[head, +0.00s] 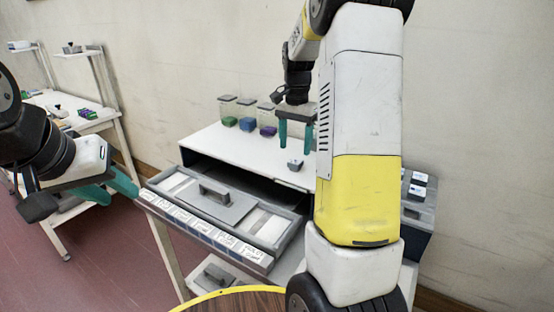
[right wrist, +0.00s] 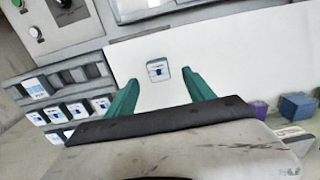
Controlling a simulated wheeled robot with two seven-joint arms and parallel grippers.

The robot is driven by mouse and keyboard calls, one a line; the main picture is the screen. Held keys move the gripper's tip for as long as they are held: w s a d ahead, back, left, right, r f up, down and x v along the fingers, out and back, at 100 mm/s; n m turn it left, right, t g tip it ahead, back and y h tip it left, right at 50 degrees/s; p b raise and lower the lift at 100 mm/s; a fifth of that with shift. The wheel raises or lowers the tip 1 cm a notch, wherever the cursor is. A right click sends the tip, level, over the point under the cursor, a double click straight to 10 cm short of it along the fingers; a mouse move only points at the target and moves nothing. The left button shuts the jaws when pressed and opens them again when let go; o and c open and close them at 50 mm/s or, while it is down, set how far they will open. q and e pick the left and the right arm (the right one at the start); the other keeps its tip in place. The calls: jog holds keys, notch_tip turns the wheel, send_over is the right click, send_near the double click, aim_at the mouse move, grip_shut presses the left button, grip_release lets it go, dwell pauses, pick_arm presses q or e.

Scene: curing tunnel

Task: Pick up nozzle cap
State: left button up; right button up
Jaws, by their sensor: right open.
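A small grey block with a white-and-blue label, which I take for the nozzle cap (head: 294,165), stands on the white table top. In the right wrist view the nozzle cap (right wrist: 157,69) lies between and ahead of my two fingertips, apart from both. My right gripper (head: 295,143) is open and empty, with its teal fingers pointing down above the cap. It also shows in the right wrist view (right wrist: 165,85). My left gripper (head: 118,193) is empty at the left, beside the drawer's left end, with its teal fingers apart.
A pulled-out grey drawer (head: 258,242) with a handled lid juts in front of the white table top (head: 225,148). Clear bins with green (head: 229,121), blue (head: 247,124) and purple (head: 268,130) contents stand at the back. A grey labelled rack (head: 418,207) is at right.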

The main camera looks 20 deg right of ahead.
aim_at(295, 161)
notch_tip(295, 161, down, 5)
jog(key=shift+s+r, duration=0.1)
jog(key=shift+s, duration=0.05)
grip_shut()
